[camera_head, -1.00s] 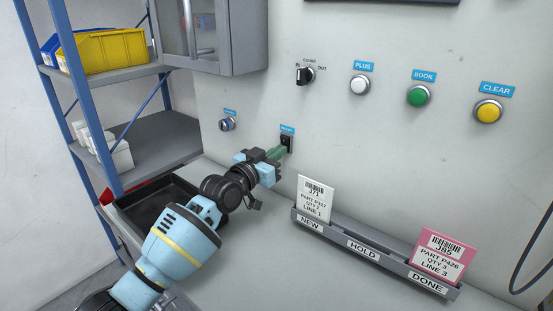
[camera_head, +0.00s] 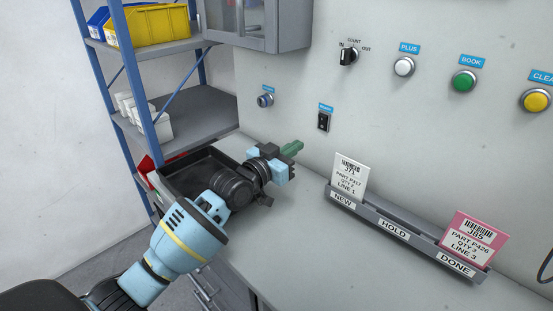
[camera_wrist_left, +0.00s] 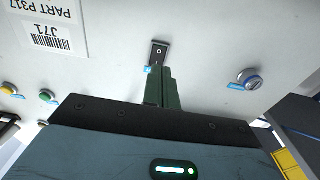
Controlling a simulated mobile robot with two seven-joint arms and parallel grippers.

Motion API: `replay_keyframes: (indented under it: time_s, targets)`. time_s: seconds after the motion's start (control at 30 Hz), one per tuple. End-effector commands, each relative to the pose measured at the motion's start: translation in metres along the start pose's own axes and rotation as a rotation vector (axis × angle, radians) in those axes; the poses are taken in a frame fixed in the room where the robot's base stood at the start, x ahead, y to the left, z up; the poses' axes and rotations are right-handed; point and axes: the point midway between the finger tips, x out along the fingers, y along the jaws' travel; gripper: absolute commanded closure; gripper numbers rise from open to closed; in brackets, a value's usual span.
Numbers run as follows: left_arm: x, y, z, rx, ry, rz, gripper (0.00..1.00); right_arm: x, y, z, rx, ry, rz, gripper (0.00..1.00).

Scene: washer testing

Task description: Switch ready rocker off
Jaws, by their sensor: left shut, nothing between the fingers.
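The ready rocker (camera_head: 323,121) is a small black switch on the grey wall panel, under a small blue label too small to read. It also shows in the left wrist view (camera_wrist_left: 159,52), just beyond the fingertips. Which side of it is pressed in is too small to tell. My left gripper (camera_head: 298,147) has green fingers that are shut and empty. In the head view the fingertips are apart from the rocker, to its lower left. In the left wrist view the gripper (camera_wrist_left: 162,70) points toward the rocker. My right gripper is in neither view.
A keyed switch (camera_head: 265,100) sits left of the rocker. A selector knob (camera_head: 348,57) and white (camera_head: 404,67), green (camera_head: 464,81) and yellow (camera_head: 535,101) buttons are to the right. A card rack (camera_head: 400,232) stands below on the worktop. A black tray (camera_head: 190,172) lies behind my arm.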

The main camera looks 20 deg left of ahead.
Motion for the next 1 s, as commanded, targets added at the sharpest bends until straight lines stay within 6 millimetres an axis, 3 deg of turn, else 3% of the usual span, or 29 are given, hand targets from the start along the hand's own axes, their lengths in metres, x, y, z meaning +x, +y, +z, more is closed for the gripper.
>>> replay_keyframes:
  time_s: [0.2, 0.4, 1.0]
  targets:
    - [-0.034, 0.0, 0.004, 0.001, -0.002, 0.0, 1.0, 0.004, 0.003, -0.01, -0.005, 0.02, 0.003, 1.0]
    - [-0.049, -0.001, 0.005, 0.001, -0.001, 0.0, 1.0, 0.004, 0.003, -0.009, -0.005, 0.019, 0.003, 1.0]
    - [-0.05, 0.0, 0.004, 0.0, 0.0, 0.0, 1.0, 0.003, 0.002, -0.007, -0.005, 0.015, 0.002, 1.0]
